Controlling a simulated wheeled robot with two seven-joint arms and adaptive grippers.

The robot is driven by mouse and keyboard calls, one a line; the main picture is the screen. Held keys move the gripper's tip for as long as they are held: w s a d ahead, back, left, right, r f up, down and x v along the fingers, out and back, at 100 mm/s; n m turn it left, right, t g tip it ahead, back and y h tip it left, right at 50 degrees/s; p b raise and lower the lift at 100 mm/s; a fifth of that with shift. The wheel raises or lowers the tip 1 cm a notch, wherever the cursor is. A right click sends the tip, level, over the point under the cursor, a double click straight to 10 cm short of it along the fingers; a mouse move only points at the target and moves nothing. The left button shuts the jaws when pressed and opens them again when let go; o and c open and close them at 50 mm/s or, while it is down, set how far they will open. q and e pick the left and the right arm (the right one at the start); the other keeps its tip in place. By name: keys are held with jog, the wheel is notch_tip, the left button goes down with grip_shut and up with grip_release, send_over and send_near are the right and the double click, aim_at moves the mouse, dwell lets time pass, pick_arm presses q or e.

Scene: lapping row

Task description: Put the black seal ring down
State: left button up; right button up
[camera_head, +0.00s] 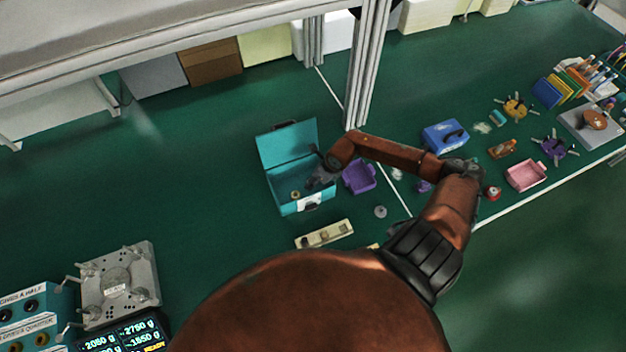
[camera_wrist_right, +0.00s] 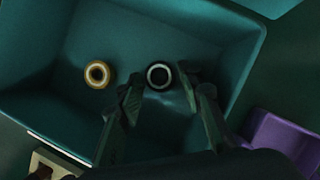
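The black seal ring (camera_wrist_right: 159,76) lies in the teal box (camera_wrist_right: 232,45), seemingly on its floor, with a pale inner rim showing. In the right wrist view my right gripper (camera_wrist_right: 163,88) has its fingers apart, one on each side of the ring, with visible gaps to it. In the head view my right gripper (camera_head: 318,180) reaches into the open teal box (camera_head: 287,146), and I cannot make out the black ring there. A brass-coloured ring (camera_wrist_right: 97,74) lies left of the black ring in the box. My left gripper is not in view.
A purple tray (camera_head: 359,178) stands just right of the box. A cream block with holes (camera_head: 324,234) and a small grey disc (camera_head: 380,211) lie in front. A grey post (camera_head: 366,75) rises behind. The green table left of the box is clear.

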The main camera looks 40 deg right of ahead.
jog(key=shift+r, duration=0.1)
jog(key=v, duration=1.2)
jog(key=shift+s, duration=0.1)
dwell(1.0)
